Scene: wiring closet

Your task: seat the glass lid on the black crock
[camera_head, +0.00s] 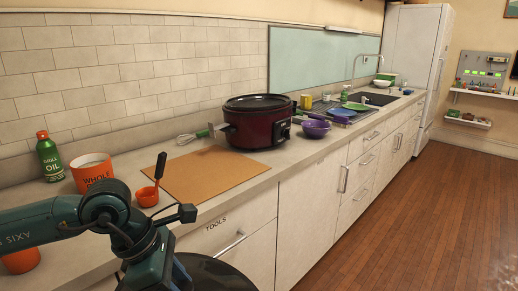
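A dark red cooker with a black rim, which I take for the crock (262,128), stands upright on the counter against the tiled wall. Its top (258,103) looks dark. I cannot tell whether this is an open inside or glass, and I see no lid knob. I cannot make out a separate glass lid for sure. A dark round disc (215,274) is cut off by the bottom edge, beside my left arm; I cannot tell what it is. My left arm crosses the lower left, well short of the crock, and its fingers are not visible. My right gripper is out of the picture.
A brown board (203,172) lies in front of the crock. A whisk (187,138), an orange cup with a dark-handled utensil (148,194), an orange canister (92,172) and a green oil bottle (49,158) stand left. A purple bowl (316,128) and sink are right.

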